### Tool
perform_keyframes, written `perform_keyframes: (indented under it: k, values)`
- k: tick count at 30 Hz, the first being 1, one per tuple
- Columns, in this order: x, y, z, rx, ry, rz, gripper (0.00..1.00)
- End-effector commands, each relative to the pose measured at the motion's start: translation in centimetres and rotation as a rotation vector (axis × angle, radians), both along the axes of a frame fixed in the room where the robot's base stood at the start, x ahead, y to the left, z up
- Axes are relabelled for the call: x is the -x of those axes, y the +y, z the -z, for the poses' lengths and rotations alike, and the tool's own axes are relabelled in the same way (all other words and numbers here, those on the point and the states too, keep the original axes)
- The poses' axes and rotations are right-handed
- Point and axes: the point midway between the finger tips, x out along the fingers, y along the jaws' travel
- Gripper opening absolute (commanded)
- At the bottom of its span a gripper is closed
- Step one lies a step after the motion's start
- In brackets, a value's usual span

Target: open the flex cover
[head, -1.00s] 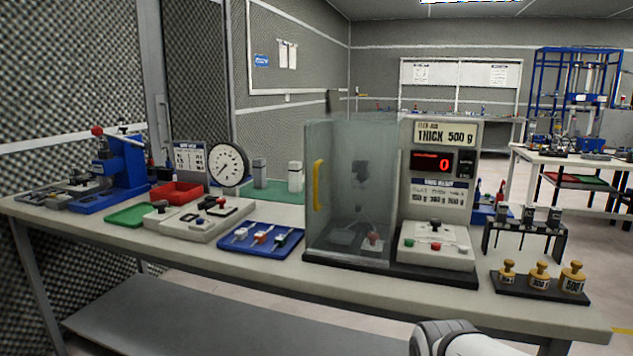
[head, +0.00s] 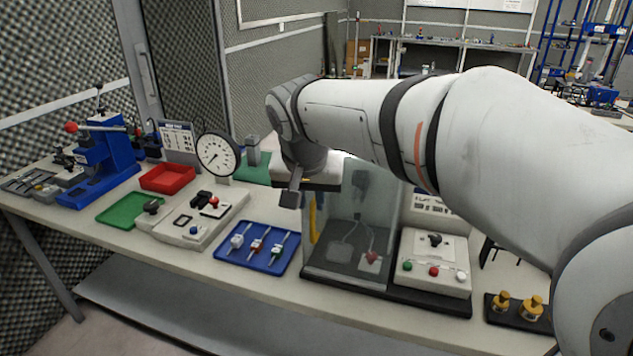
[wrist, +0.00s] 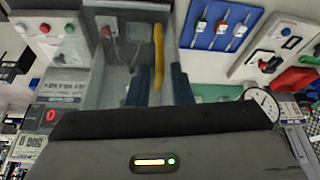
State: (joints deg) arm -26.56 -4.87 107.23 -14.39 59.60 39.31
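The flex cover (head: 338,262) is a clear box-like guard with a yellow upright handle (head: 313,222) on its left side. It stands shut around the flex tester on the bench. My gripper (head: 291,198) hangs just above and left of the handle in the head view, partly hidden by my own arm. In the wrist view, the two dark blue fingers of my gripper (wrist: 160,80) are apart. Nothing is held. I cannot tell whether a finger touches the cover.
The control box (head: 435,259) with coloured buttons stands right of the cover. A blue tray (head: 228,253) with small switches lies to its left. A dial gauge (head: 217,155), a red bin (head: 168,178) and a green tray (head: 122,211) are farther left. Brass weights (head: 531,306) sit at right.

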Motion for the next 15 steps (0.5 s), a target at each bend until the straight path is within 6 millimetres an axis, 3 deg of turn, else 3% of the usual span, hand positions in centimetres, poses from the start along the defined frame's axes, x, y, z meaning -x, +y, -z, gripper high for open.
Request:
perform_keyframes:
  k: [5, 15]
  values:
    - [-0.4, -0.1, 0.5, -0.001, -0.001, 0.008, 0.20]
    - [-2.4, -0.8, 5.3, 0.000, 0.001, 0.016, 0.20]
